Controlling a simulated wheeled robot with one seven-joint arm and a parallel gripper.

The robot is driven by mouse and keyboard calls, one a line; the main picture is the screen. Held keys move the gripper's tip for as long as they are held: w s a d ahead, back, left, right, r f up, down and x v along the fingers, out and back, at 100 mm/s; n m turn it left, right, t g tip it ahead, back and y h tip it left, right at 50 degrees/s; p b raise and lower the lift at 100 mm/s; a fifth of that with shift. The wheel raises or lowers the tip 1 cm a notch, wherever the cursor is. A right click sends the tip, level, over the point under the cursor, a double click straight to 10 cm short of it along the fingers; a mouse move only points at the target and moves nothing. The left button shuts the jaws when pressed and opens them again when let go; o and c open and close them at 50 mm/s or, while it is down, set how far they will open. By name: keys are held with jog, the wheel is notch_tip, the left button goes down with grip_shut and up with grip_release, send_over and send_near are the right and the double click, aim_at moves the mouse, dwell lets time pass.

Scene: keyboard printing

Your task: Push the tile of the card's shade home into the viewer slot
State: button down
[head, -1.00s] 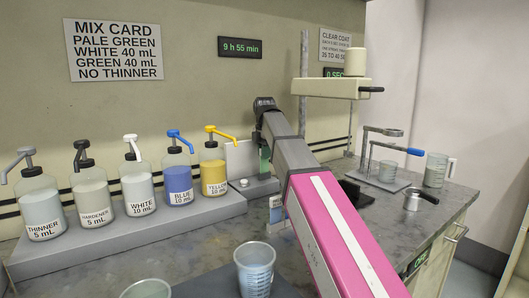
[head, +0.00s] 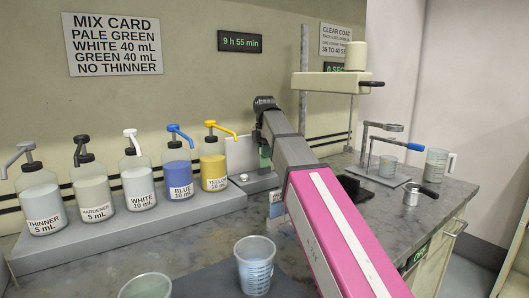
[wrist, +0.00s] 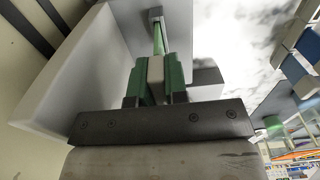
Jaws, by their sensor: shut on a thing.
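The mix card (head: 115,45) on the wall reads PALE GREEN. My gripper (wrist: 156,75) is shut on a small pale tile (wrist: 155,76), held upright between two green fingers in the wrist view. Beyond the tile a narrow green strip (wrist: 159,40) runs to a small grey block (wrist: 155,14); I cannot tell whether the strip belongs to the tile. The viewer shows as a light upright panel (head: 239,153) on a grey base (head: 258,183) in the head view. My gripper is right beside this panel. My arm hides much of it, and I cannot tell how deep the tile sits.
Pump bottles (head: 179,180) stand on a grey step to the left. Clear cups (head: 255,264) are at the front. A stand (head: 332,83), a small pot (head: 420,193) and a jug (head: 436,165) are to the right. The counter between is partly clear.

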jog(key=shift+f, duration=0.15)
dwell(0.5)
jog(key=c, duration=1.1)
grip_release()
jog(key=shift+o, duration=0.2)
notch_tip(320, 180, up, 6)
jog(key=shift+f, duration=0.1)
